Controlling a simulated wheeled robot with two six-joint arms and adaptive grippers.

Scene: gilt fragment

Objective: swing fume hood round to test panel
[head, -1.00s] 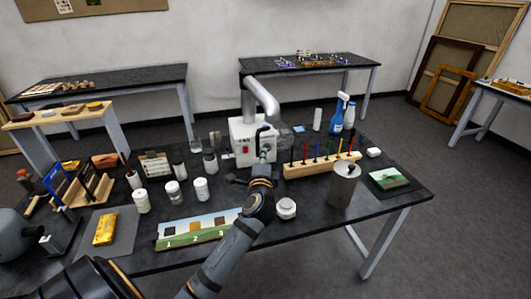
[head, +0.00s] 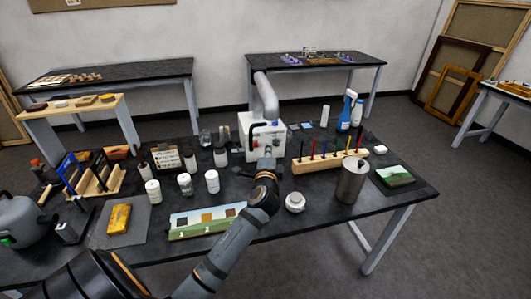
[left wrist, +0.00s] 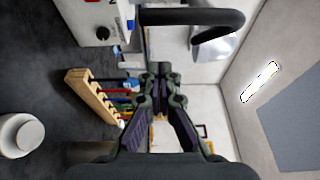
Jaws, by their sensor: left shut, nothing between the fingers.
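The fume hood is a white box (head: 247,146) with a thick grey pipe (head: 266,98) rising from it and bending down toward me. Its lower end is hard to make out behind my wrist. In the left wrist view a dark curved handle (left wrist: 195,17) and a grey hood end (left wrist: 214,46) show at the top. My left gripper (left wrist: 159,72) is shut and empty, with its tips below the handle; I cannot tell whether they touch it. In the head view it is in front of the box (head: 267,152). The painted test panel (head: 190,229) lies on the near table, left of my forearm.
A wooden rack (head: 327,161) of coloured tools, a metal canister (head: 350,181) and a white round jar (head: 295,202) stand right of my arm. Several white jars (head: 212,181) stand left. A blue spray bottle (head: 346,113) is behind the rack. The bare right front table strip is free.

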